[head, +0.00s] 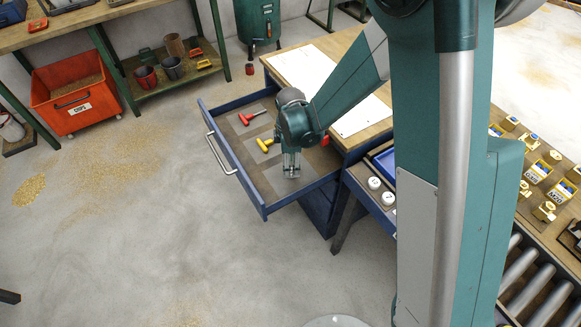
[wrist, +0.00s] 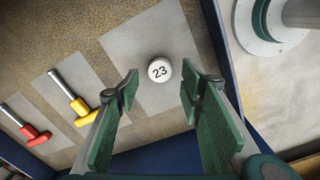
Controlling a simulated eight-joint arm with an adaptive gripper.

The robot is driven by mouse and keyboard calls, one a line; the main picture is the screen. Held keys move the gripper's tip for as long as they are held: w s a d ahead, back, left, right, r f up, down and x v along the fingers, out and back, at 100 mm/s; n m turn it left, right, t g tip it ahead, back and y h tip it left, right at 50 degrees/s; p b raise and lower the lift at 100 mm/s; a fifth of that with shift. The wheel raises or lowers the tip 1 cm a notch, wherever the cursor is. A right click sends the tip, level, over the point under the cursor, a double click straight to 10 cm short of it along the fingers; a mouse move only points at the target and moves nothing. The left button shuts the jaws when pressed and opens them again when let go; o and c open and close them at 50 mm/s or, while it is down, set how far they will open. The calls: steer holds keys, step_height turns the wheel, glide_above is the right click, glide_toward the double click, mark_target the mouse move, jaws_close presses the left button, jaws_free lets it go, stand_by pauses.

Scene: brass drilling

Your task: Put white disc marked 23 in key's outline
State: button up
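The white disc marked 23 (wrist: 159,70) shows in the wrist view near the middle of a bare light-grey outline (wrist: 135,40) in the open drawer. It looks flat, with its number up. My gripper (wrist: 160,82) is open above it, one green finger on each side, with visible gaps between disc and fingers. In the head view my gripper (head: 291,170) is low over the drawer's front right part and mostly hides the disc. A yellow-handled key (wrist: 80,106) and a red-handled key (wrist: 30,131) lie on the neighbouring grey outlines.
The blue drawer (head: 236,184) has raised walls close to my gripper. Two white discs (head: 381,190) stand on the bench right of the drawer. A wooden worktop with a white sheet (head: 304,72) lies behind. Brass parts (head: 538,172) fill the bench at far right.

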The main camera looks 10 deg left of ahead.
step_height(320, 180, up, 9)
steer(key=p, duration=0.1)
steer(key=shift+p, duration=0.3)
steer(key=shift+f, duration=0.1)
stand_by(0.5)
steer(key=s+d+r+m+t+y, duration=0.1)
steer(key=s+d+r+m+t, duration=0.25)
steer(key=d+r+m, duration=1.05)
steer(key=s+d+r+m+t, duration=0.1)
steer(key=s+d+r+m, duration=0.1)
steer(key=s+d, duration=0.3)
steer(key=s+d+r+m+t, duration=0.1)
steer(key=s+d+r+m, duration=0.2)
steer(key=d, duration=0.8)
steer(key=s+d+r+m+t+h, duration=0.1)
steer(key=s+d+r+m, duration=0.1)
steer(key=s+d+r, duration=0.4)
steer(key=shift+s+d+m+t, duration=0.35)
steer(key=shift+s+d, duration=0.35)
steer(key=shift+d, duration=0.2)
